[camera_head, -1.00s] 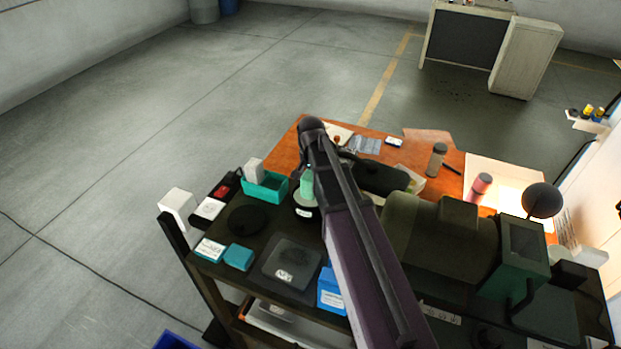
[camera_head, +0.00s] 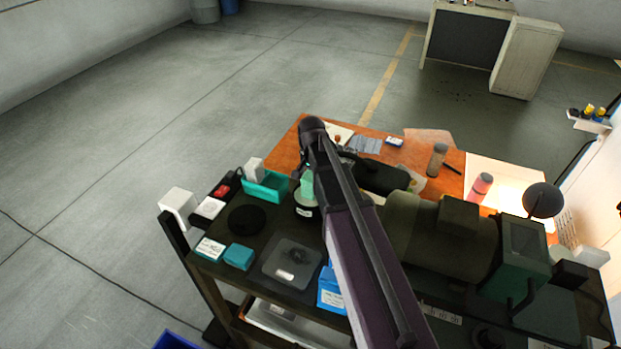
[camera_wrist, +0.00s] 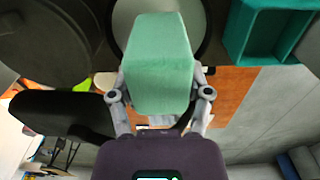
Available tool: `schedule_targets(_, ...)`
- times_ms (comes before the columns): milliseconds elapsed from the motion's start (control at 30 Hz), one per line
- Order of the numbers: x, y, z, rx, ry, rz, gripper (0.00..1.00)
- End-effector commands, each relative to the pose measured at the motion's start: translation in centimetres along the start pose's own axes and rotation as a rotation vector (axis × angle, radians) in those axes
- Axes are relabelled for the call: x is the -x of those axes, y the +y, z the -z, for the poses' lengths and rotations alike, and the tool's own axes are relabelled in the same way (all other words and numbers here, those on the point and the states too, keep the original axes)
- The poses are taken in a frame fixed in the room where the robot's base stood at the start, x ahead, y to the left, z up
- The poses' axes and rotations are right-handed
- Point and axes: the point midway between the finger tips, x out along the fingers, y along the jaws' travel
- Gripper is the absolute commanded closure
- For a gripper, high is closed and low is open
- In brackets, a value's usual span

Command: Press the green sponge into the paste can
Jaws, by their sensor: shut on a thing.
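The green sponge (camera_wrist: 158,62) is a pale green block held between the two fingers of my gripper (camera_wrist: 160,88) in the wrist view. In the head view the sponge (camera_head: 308,184) shows as a small green patch beside my arm, above the paste can (camera_head: 306,211). The can is dark with a white label, and my arm hides part of it. In the wrist view the can's round pale rim (camera_wrist: 203,28) shows behind the sponge's far end. I cannot tell whether the sponge touches the paste.
A teal open box (camera_head: 265,187) stands just left of the can, with a white block in it. A black round disc (camera_head: 247,220), a clear-lidded case (camera_head: 291,268) and a blue box (camera_head: 331,290) lie nearby. A large dark green machine (camera_head: 440,240) fills the right side.

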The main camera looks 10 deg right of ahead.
Motion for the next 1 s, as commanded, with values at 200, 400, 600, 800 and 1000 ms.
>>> schedule_targets(200,-0.24,0.03,0.02,-0.001,0.000,0.000,0.74)
schedule_targets(400,-0.41,0.05,0.03,-0.001,0.000,0.000,0.74)
schedule_targets(600,-0.58,0.06,0.05,-0.001,0.000,0.000,0.74)
schedule_targets(800,-0.74,0.08,0.06,-0.001,0.000,0.000,0.74)
schedule_targets(1000,-0.83,0.10,0.08,-0.002,0.000,0.000,0.74)
